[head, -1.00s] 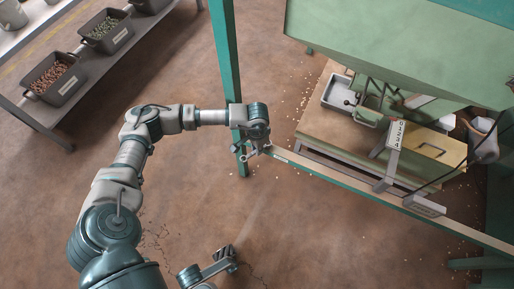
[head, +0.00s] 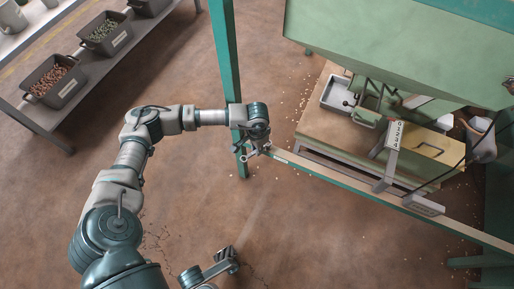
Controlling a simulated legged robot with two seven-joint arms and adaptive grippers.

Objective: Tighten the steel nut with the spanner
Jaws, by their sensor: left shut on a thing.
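My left gripper (head: 256,149) is at the left end of the green-edged rail, beside the upright green post. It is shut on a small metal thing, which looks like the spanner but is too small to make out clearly. The steel nut cannot be told apart here; the gripper and the post crowd that spot. My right gripper (head: 228,254) shows low in the picture, over bare floor and well apart from the rail. Whether its fingers are open or shut is not clear.
The green post (head: 228,80) stands close to my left wrist. The rail (head: 340,179) runs right from it, in front of a green machine (head: 400,45) with a grey tray (head: 341,94). Bins of nuts (head: 60,82) stand on a shelf at upper left. The middle floor is clear.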

